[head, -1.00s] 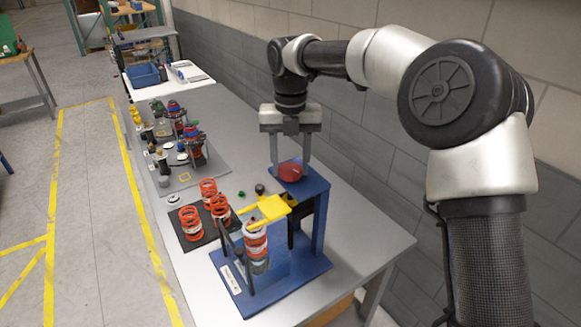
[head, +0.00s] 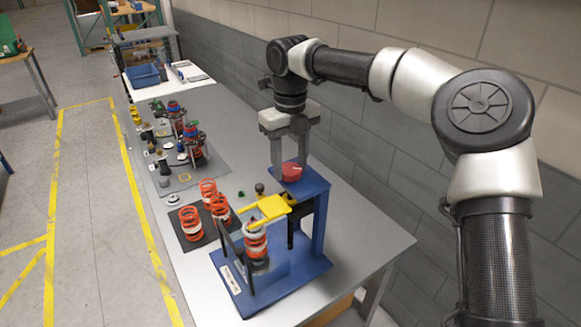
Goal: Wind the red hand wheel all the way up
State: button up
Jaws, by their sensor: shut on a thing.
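The red hand wheel (head: 291,171) sits on top of the blue fixture post (head: 318,218). My gripper (head: 289,168) points down at it, its two fingers on either side of the wheel's rim and shut on it. A pale mark shows on the wheel's top. The yellow fork plate (head: 266,208) reaches out from the post over an orange spring (head: 255,240), which stands upright on the blue base (head: 290,270). Whether the plate touches the spring is too small to tell.
Several orange springs (head: 190,222) stand on a black mat (head: 183,238) left of the fixture. A grey mat (head: 215,172) with strut parts lies farther back, before a blue bin (head: 145,75). The table's front right (head: 375,240) is clear. A wall runs along the right.

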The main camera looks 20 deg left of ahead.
jog(key=shift+s+f, duration=0.1)
jog(key=shift+f, duration=0.1)
jog(key=shift+n, duration=0.5)
jog(key=shift+s+a+f, duration=0.1)
jog(key=shift+n, duration=0.4)
jog(key=shift+r, duration=0.2)
jog(key=o, duration=1)
jog(key=shift+c, duration=0.2)
jog(key=shift+w, duration=0.2)
